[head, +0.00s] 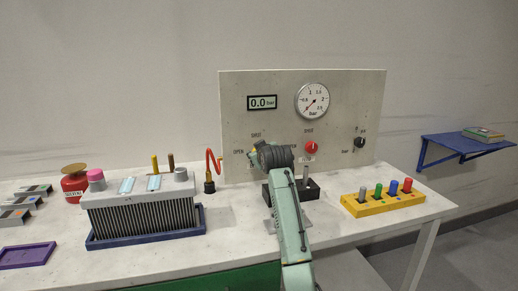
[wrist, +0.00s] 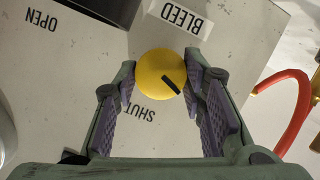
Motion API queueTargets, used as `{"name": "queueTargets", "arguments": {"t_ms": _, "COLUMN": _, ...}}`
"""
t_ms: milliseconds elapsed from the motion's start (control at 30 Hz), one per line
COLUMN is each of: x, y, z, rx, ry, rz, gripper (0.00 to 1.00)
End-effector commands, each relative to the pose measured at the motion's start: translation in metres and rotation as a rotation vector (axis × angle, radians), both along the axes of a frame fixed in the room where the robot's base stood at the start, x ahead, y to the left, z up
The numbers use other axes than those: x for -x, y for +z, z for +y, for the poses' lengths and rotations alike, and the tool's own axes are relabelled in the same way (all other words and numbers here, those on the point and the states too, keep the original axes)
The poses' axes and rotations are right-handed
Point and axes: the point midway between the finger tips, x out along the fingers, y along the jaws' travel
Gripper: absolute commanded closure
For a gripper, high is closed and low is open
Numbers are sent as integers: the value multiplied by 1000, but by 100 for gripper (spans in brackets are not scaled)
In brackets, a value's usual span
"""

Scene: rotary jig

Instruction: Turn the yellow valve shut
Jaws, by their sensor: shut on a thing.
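The yellow valve (wrist: 160,75) is a round knob with a black mark, seen between my fingers in the wrist view. The mark points to the lower right there, not at the word SHUT (wrist: 140,111) or the word OPEN (wrist: 40,20). My gripper (wrist: 164,88) is shut on the knob, with a purple-padded finger at each side. In the head view my gripper (head: 256,153) is at the panel (head: 350,100), and it hides most of the valve.
A red knob (head: 311,148) and a black knob (head: 360,143) are right of my gripper. A yellow block (head: 383,204) with colored pegs is on the right.

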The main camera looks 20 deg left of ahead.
Motion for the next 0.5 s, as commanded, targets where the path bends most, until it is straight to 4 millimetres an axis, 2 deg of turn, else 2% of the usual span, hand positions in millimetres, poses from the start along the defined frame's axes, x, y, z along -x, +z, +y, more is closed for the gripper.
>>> {"name": "queueTargets", "arguments": {"t_ms": 500, "x": -1, "y": 1, "z": -1, "rx": -409, "ry": 2, "rz": 280, "gripper": 90}}
